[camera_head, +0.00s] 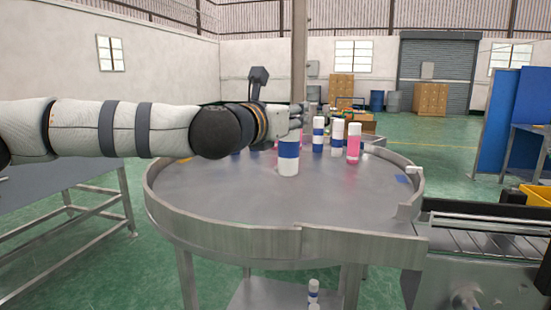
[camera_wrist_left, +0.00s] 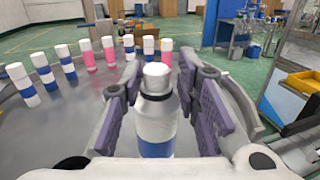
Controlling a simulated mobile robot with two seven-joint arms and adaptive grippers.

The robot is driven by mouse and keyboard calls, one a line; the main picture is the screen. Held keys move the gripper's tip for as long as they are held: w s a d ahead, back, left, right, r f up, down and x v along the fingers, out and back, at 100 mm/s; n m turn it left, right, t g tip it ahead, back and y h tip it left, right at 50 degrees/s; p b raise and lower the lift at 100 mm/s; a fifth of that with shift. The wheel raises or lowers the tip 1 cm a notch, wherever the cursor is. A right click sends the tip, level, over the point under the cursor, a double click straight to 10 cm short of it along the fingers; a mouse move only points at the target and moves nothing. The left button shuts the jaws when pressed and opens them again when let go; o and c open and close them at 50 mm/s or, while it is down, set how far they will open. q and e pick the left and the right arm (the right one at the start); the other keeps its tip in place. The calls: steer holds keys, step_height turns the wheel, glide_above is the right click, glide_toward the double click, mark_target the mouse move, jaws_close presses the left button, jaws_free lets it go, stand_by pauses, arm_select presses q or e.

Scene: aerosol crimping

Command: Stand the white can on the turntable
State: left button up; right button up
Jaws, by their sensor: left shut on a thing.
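The white can (camera_head: 288,166) has a blue band and stands upright in my left gripper (camera_head: 293,124), over the middle of the round metal turntable (camera_head: 230,200). In the left wrist view the can (camera_wrist_left: 157,121) sits between the two purple-padded fingers of my left gripper (camera_wrist_left: 158,88), which are shut around it. Its white cap points up. I cannot tell whether its base touches the turntable surface. My right gripper is in neither view.
Several white-and-blue cans (camera_head: 318,135) and a pink can (camera_head: 354,143) stand toward the turntable's far side. A raised rim runs around it. A conveyor (camera_head: 490,235) adjoins at the right. The near part of the turntable is clear.

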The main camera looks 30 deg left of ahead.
arm_select(q)
steer(key=w+a+f+b, duration=0.1)
steer(key=w+a+f, duration=0.1)
steer(key=a+f, duration=0.4)
step_height(320, 180, down, 4)
steer(key=shift+w+a+f+b, duration=0.1)
steer(key=shift+w+a+b, duration=0.2)
steer(key=shift+w+b, duration=0.1)
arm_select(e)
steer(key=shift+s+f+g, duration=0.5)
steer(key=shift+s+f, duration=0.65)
arm_select(q)
steer(key=o, duration=1.2)
steer(key=s+p, duration=0.2)
steer(key=s, duration=1)
steer(key=shift+a+p, duration=0.1)
steer(key=shift+p, duration=0.2)
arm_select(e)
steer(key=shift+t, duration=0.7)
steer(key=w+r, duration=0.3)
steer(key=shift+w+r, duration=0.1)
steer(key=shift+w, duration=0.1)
